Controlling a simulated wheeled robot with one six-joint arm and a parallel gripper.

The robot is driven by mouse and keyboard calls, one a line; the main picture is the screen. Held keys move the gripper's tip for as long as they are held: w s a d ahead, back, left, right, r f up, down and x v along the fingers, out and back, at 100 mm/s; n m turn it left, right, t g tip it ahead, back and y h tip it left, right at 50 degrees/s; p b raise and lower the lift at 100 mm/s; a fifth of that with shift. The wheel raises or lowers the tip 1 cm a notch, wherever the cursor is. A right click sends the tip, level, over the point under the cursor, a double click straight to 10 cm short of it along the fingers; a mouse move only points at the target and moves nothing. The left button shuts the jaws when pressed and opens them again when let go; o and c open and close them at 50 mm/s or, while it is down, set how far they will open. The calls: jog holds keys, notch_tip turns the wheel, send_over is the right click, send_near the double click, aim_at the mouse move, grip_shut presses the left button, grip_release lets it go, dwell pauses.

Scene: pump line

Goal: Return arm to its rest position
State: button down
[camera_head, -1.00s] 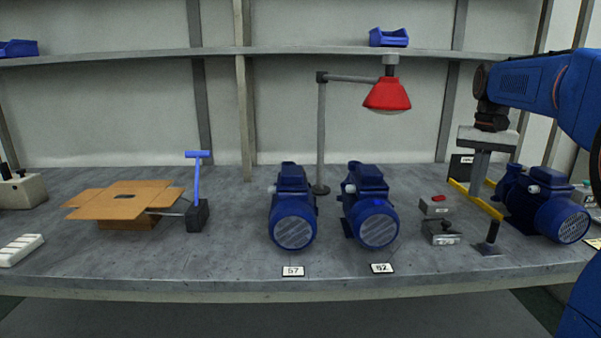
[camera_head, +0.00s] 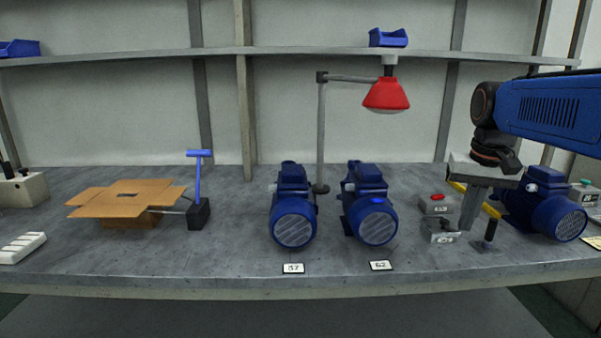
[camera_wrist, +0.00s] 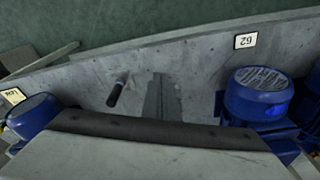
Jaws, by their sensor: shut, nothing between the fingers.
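My blue arm reaches in from the right in the head view. My gripper (camera_head: 469,226) points down over the right part of the bench, with its fingers together and nothing held. It hangs between the grey box with a red button (camera_head: 437,205) and the blue pump at the right (camera_head: 556,216), and partly overlaps a small grey box (camera_head: 438,232) in the picture. In the wrist view, my gripper (camera_wrist: 159,88) shows closed above the grey bench. A black-handled stamp-like tool (camera_wrist: 117,91) stands beside it there; it also shows in the head view (camera_head: 490,231).
Two blue pumps (camera_head: 293,218) (camera_head: 371,213) stand mid-bench behind number cards. A red lamp (camera_head: 386,95) overhangs behind them. An open cardboard box (camera_head: 118,201) and a blue-handled tool (camera_head: 198,180) are at left. Yellow bars (camera_head: 491,210) lie behind my gripper. The bench front is mostly clear.

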jog(key=s+a+f+n+t, duration=0.1)
jog(key=s+a+f, duration=0.3)
jog(key=s+f, duration=0.4)
jog(key=s+a+f+n+t, duration=0.2)
jog(key=s+a+f, duration=0.2)
jog(key=s+f, duration=0.4)
jog(key=s, duration=0.3)
jog(key=shift+s+n, duration=0.25)
jog(key=shift+n, duration=0.05)
